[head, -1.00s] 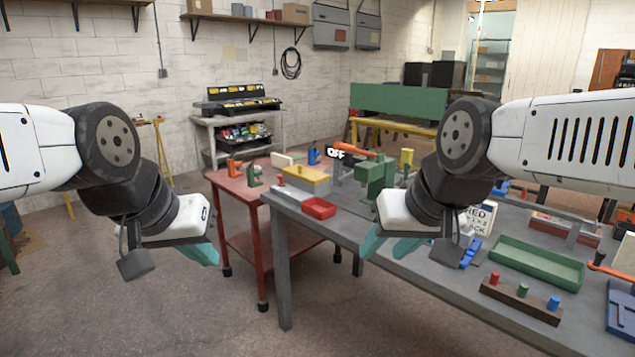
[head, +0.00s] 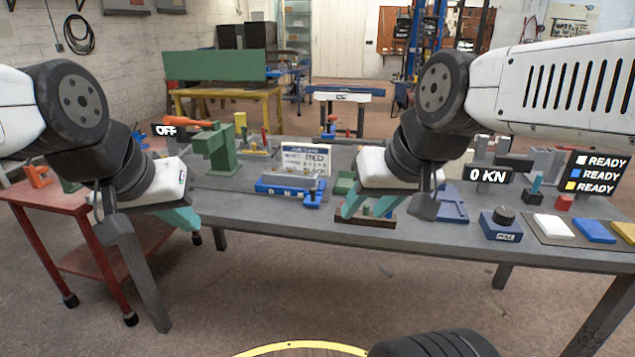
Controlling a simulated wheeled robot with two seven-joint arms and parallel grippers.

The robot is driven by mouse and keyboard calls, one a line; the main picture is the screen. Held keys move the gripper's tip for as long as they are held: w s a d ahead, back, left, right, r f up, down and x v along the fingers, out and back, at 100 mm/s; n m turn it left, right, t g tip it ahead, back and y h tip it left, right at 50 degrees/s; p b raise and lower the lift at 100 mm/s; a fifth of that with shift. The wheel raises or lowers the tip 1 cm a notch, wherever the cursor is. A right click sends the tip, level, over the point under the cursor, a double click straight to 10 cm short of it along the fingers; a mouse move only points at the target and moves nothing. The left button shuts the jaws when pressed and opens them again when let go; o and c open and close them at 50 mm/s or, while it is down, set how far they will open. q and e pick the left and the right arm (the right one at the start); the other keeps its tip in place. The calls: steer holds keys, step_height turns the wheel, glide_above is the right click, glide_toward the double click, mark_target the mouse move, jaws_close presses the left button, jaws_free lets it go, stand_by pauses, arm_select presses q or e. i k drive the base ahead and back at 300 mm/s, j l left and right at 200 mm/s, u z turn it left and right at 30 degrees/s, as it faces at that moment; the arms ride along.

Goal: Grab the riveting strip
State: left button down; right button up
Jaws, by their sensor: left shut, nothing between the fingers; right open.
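I cannot tell for certain which piece is the riveting strip. A dark brown strip with coloured pegs (head: 367,220) lies on the grey bench (head: 262,208), partly hidden behind my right gripper (head: 370,207). The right gripper is open, with its teal fingers apart and nothing visible between them. My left gripper (head: 183,219) is shut and empty, left of the bench's front edge. A green press-like tool (head: 215,150) stands on the bench between the two arms. A blue fixture (head: 282,186) sits in front of a job card (head: 305,160) reading RED.
A red cart (head: 82,262) stands at the left. On the bench's right are a black-knobbed blue box (head: 501,225), white (head: 553,226) and blue (head: 594,231) plates, a "0 KN" display (head: 488,174) and a READY board (head: 598,174). The floor in front is open.

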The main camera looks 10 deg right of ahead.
mark_target(299, 179)
steer(key=i+j, duration=0.4)
steer(key=i, duration=0.15)
steer(key=i+j+z, duration=0.1)
steer(key=i+j, duration=0.35)
steer(key=i, duration=0.1)
